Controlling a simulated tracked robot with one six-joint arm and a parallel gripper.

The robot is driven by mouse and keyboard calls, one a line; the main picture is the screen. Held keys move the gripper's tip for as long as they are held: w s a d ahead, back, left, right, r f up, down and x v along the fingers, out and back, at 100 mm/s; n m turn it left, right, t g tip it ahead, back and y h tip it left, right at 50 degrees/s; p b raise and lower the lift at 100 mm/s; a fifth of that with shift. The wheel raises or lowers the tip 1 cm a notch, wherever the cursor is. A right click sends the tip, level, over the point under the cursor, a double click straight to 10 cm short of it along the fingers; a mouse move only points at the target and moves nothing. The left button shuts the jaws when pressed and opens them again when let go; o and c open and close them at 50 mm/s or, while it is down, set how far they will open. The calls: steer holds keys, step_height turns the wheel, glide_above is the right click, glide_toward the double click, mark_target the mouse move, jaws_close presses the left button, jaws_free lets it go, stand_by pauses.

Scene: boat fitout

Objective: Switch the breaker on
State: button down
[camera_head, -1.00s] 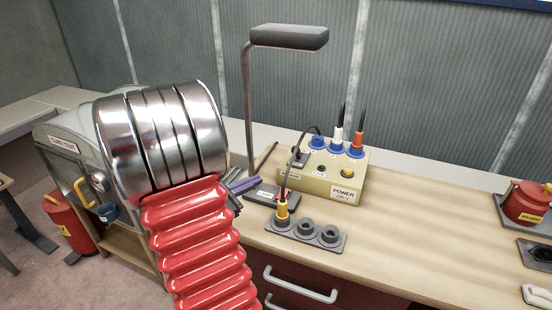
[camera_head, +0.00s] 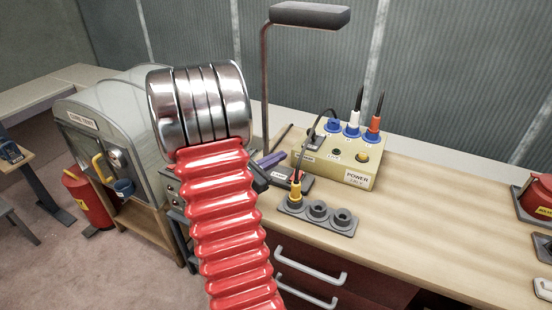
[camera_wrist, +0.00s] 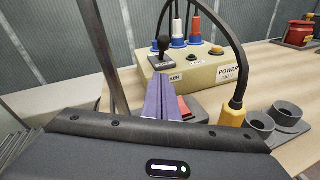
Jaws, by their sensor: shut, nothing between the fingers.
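The beige power box (camera_head: 330,166) stands on the wooden bench, with the label "POWER 230 V" on its front. In the wrist view the breaker, a black lever with a round knob (camera_wrist: 163,45), stands up at the box's left end (camera_wrist: 195,75) above a label partly hidden, ending in "KER". My gripper's purple fingers (camera_wrist: 165,105) are shut and empty. They are in front of the box and point toward the lever, apart from it in the picture. In the head view the fingers (camera_head: 270,160) show beside my red arm, left of the box.
A yellow plug (camera_head: 296,190) with a black cable sits in a grey three-hole holder (camera_head: 318,213) in front. A lamp post (camera_head: 266,90) rises at the left.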

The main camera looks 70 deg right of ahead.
mark_target(312, 136)
steer(key=x, duration=0.6)
steer(key=shift+s+d, duration=0.15)
steer(key=shift+d, duration=0.1)
steer(key=d, duration=0.1)
steer(key=s+d+r, duration=0.2)
steer(key=shift+d+r, duration=0.1)
steer(key=shift+d, duration=0.05)
steer(key=shift+d+r, duration=0.35)
steer(key=shift+r, duration=0.25)
